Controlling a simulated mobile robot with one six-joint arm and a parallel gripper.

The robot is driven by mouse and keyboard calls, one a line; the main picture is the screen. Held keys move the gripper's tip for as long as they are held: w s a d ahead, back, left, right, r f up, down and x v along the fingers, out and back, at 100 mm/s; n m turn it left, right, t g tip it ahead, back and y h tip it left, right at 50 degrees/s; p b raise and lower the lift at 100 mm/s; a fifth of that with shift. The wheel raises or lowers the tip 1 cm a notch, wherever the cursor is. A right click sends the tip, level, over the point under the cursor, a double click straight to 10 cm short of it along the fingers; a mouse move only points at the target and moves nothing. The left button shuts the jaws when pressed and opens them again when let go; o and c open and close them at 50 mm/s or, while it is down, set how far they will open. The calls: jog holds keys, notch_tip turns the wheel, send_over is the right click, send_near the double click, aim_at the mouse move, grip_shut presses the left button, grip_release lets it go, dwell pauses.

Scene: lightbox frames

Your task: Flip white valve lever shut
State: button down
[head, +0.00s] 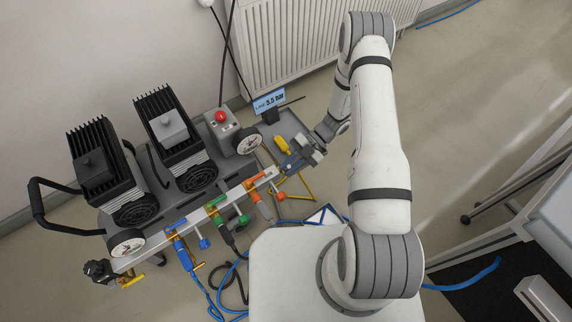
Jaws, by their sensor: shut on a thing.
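A pale manifold bar (152,243) runs along the front of the compressor unit. It carries a blue valve (181,222), a green valve (212,211) and an orange valve (258,179). My gripper (290,165) is at the bar's right end, just right of the orange valve. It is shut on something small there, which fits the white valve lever. The jaws and the small size hide the lever, so its angle cannot be told.
Two black finned motors (103,170) stand behind the bar. A red button box (225,130), round gauges (247,143) and a display (269,100) reading 5.5 bar stand near the right end. A yellow object (282,145) lies close behind my gripper. Blue hoses (222,275) hang in front.

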jog(key=shift+s, duration=0.15)
jog(key=c, duration=1.5)
grip_release()
jog(key=shift+o, duration=0.3)
jog(key=v, duration=0.7)
jog(key=shift+w+d+r, duration=0.15)
jog(key=shift+w+d, duration=0.05)
jog(key=shift+d, duration=0.1)
jog(key=shift+c, duration=0.4)
